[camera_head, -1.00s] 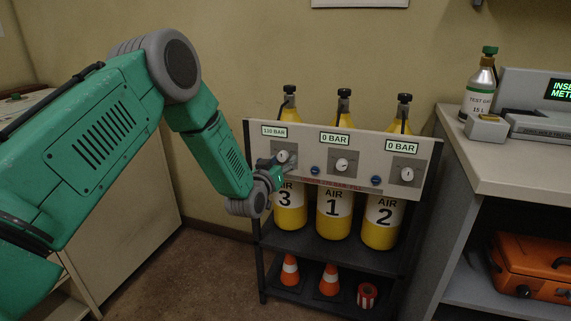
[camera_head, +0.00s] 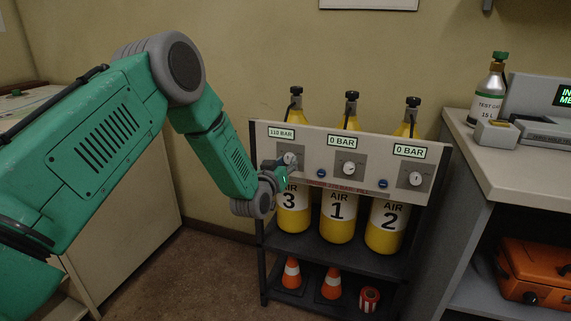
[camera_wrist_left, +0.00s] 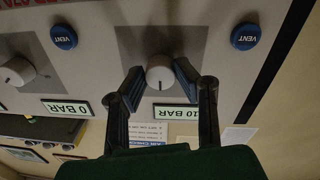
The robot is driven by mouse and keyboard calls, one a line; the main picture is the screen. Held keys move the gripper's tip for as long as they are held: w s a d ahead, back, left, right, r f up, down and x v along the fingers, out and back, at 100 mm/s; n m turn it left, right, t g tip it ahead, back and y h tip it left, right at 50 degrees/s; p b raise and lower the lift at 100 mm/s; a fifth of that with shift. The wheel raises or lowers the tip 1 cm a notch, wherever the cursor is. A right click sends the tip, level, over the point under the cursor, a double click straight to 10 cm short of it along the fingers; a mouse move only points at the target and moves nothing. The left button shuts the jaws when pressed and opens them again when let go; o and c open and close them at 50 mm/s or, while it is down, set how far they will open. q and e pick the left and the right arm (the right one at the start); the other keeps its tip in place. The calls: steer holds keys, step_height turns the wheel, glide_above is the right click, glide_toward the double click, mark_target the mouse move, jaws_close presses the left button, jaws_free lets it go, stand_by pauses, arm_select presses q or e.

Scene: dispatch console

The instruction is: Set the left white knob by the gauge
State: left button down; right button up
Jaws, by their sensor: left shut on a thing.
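The left white knob (camera_head: 290,158) sits on a grey square plate on the panel (camera_head: 313,139), below a display (camera_head: 281,133) that appears to read 110 BAR. In the left wrist view the knob (camera_wrist_left: 159,76) is round and white, with my fingers on either side of it. My left gripper (camera_head: 285,165) is shut on this knob; it also shows in the left wrist view (camera_wrist_left: 158,80). A finger partly hides the display (camera_wrist_left: 175,112) there. My right gripper is not in view.
Two more white knobs, middle (camera_head: 348,168) and right (camera_head: 416,178), sit under displays reading 0 BAR. Blue vent buttons (camera_head: 323,171) lie between the knobs. Yellow air cylinders (camera_head: 337,229) stand behind the panel. A counter (camera_head: 520,170) is on the right.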

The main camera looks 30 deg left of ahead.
arm_select(q)
steer(key=shift+d, duration=0.15)
steer(key=shift+a+m+p, duration=0.2)
steer(key=shift+m+p, duration=0.65)
steer(key=shift+m, duration=0.45)
steer(key=m+p, duration=0.1)
steer(key=m, duration=0.2)
steer(key=shift+d+r+m+g+p, duration=0.1)
steer(key=shift+m+g+p, duration=0.2)
steer(key=shift+m+p, duration=0.4)
steer(key=shift+m, duration=2.3)
steer(key=c, duration=1.2)
jaws_free()
steer(key=shift+w+f, duration=0.1)
steer(key=shift+f, duration=0.1)
